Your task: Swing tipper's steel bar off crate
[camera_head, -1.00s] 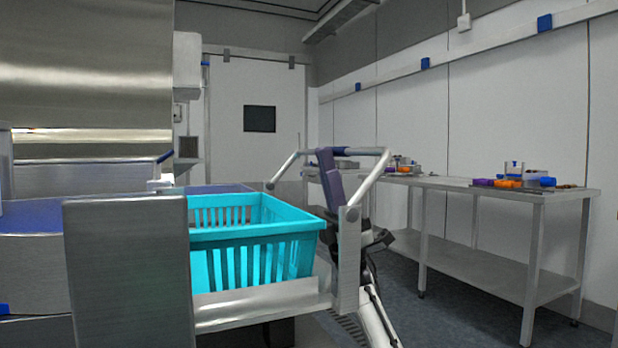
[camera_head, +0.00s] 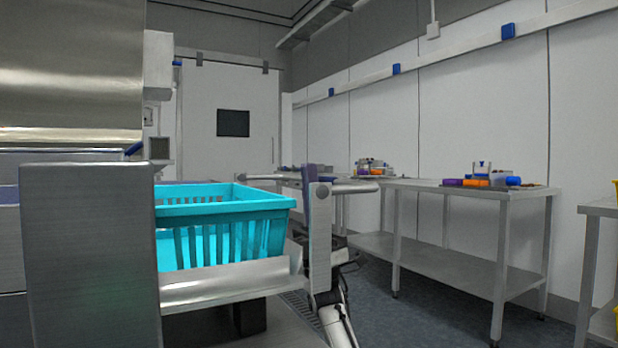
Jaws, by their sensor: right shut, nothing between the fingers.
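The steel bar (camera_head: 355,187) of the tipper is a U-shaped tube. It is hinged by a bolt at the tipper's upright bracket (camera_head: 320,240). The crate sits on the tipper's steel shelf (camera_head: 230,282), partly hidden by a steel side panel (camera_head: 90,255). My right gripper (camera_head: 340,257) is low, behind and right of the bracket, below the bar. It is shut and empty; its fingertips are mostly hidden, and I see no clear contact with the bar. My left gripper is not in view.
A steel table (camera_head: 480,190) with purple, orange and blue items stands along the right wall. Another table edge (camera_head: 598,208) shows at the far right. Open floor (camera_head: 430,310) lies between the tipper and the tables.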

